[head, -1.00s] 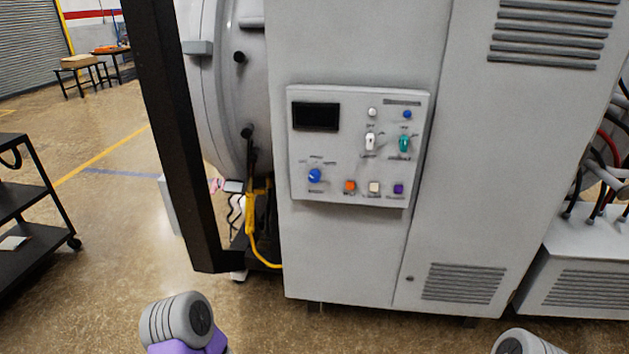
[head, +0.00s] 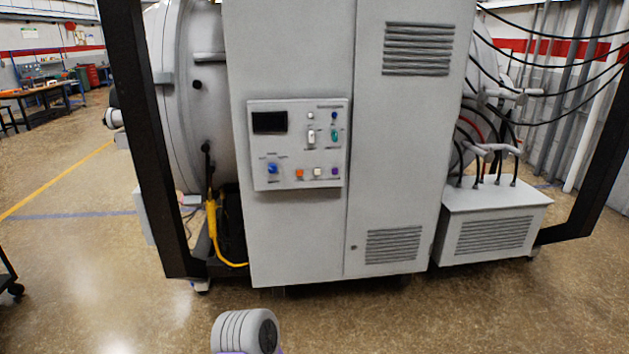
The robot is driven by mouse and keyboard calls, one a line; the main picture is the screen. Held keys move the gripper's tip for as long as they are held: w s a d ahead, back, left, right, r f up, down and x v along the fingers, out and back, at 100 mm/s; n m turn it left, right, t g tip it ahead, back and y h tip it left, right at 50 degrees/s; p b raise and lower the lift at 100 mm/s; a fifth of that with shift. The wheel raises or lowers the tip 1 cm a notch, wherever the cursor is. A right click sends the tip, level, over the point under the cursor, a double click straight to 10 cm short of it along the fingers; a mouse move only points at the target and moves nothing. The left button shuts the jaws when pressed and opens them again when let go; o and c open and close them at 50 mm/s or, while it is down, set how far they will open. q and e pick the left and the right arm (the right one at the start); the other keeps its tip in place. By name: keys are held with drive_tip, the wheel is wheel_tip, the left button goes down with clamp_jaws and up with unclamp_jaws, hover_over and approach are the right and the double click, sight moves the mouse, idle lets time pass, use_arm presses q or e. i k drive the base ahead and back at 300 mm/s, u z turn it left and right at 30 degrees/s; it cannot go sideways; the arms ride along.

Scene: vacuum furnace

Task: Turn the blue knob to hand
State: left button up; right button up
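The blue knob (head: 272,168) sits at the lower left of the control panel (head: 263,151) on the front of the grey furnace cabinet. Small labels surround it, too small to read. The panel also has a dark display (head: 269,122), a white switch (head: 311,136), a green switch (head: 334,135) and a row of orange, white and purple buttons below. A smaller blue button or lamp (head: 334,115) is at the panel's upper right. Neither of my grippers shows; only a grey and purple part of my own arm is at the bottom edge, well away from the panel.
A black frame post (head: 143,150) stands left of the cabinet (head: 300,240), in front of the round chamber (head: 180,90). A yellow hose (head: 214,235) hangs beside it. A grey vented box (head: 492,225) with cables stands at right. The floor in front is clear.

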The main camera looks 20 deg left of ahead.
sight(273, 168)
drive_tip(key=u, duration=0.7)
drive_tip(key=i, duration=0.45)
drive_tip(key=u, duration=0.85)
drive_tip(key=i, duration=0.95)
drive_tip(key=z, duration=0.15)
